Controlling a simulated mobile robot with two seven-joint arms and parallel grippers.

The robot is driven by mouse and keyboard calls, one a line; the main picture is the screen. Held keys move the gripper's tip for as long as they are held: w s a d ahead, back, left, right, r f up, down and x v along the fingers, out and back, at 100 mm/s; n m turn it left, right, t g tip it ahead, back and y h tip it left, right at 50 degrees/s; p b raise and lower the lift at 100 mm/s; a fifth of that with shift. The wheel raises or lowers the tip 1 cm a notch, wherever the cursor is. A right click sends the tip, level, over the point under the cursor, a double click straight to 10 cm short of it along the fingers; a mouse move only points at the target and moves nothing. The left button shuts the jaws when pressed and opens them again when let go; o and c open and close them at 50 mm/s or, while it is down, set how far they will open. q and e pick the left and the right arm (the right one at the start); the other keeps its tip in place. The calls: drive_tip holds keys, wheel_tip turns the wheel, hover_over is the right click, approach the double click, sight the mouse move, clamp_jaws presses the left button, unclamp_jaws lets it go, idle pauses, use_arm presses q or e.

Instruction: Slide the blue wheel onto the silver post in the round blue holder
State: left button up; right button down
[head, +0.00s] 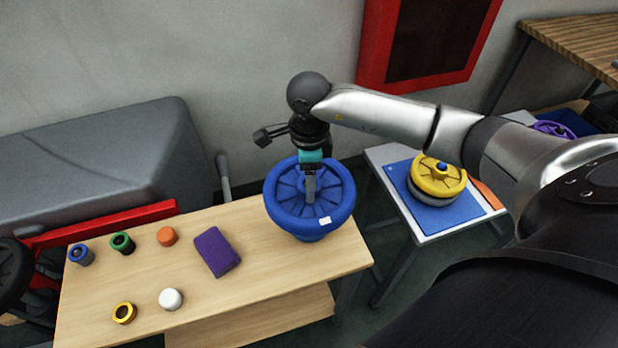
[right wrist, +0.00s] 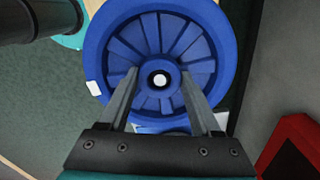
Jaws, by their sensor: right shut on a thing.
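The blue wheel (head: 283,207) is at the right end of the wooden table, spoked face up, with a small white patch on its rim. My right gripper (head: 310,196) points down into the wheel's middle. In the right wrist view, the fingers (right wrist: 159,88) are on either side of the blue hub and shut on it. A bright round spot (right wrist: 161,80) shows at the hub's centre, possibly the silver post's tip. A blue part, seemingly the round holder (head: 309,238), shows just under the wheel. The wheel hides most of it; I cannot tell the gap.
A purple block (head: 217,251) and several small coloured pieces, such as a white one (head: 171,299), lie left on the wooden table (head: 270,271). A side table at right holds a yellow wheel (head: 437,176) on a blue mat (head: 451,219). A grey tank (head: 100,150) stands behind.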

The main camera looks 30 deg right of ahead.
drive_tip(key=shift+f+b, duration=1.05)
drive_tip(key=shift+b, duration=0.35)
idle(3.6)
drive_tip(key=shift+w, duration=0.1)
drive_tip(key=shift+c, duration=2.4)
unclamp_jaws()
drive_tip(key=o, duration=0.5)
drive_tip(key=shift+c, duration=0.2)
drive_tip(key=shift+f, duration=0.15)
drive_tip(key=shift+r, duration=0.2)
drive_tip(key=shift+r+p, duration=1.05)
drive_tip(key=shift+r, duration=0.35)
drive_tip(key=shift+r, duration=0.1)
